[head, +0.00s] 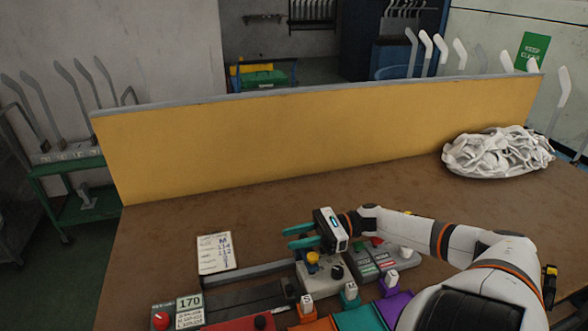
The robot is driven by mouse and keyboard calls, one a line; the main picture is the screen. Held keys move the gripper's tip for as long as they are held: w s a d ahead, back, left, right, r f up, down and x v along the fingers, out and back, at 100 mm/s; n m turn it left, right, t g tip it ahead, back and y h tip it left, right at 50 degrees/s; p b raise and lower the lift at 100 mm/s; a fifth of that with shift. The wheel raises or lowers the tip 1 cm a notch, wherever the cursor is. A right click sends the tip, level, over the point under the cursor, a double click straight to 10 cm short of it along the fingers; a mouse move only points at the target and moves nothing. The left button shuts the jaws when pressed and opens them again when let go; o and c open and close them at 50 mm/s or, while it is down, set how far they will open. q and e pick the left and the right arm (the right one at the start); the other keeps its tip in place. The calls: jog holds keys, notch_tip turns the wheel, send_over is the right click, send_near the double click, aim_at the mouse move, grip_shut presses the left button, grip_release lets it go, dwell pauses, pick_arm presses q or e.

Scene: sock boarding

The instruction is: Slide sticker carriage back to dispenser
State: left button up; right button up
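A light grey block (322,278) with a yellow knob (312,258) and a black knob sits at the right end of a dark rail (245,273) on the table. It looks like the sticker carriage, but I cannot tell for certain. My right gripper (287,238) is just above and behind the block, with its teal fingers pointing left. The fingers are apart with nothing visible between them. The arm comes in from the right. I cannot make out which part is the dispenser. My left gripper is out of view.
A grey button box (378,258) stands right of the block. A written card (215,253) lies left. A white sock pile (497,153) rests at the back right, before the yellow panel (300,140).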

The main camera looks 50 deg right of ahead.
jog(key=shift+o, duration=0.5)
jog(key=shift+s+d, duration=0.15)
jog(key=b+v, duration=0.2)
jog(key=v, duration=1)
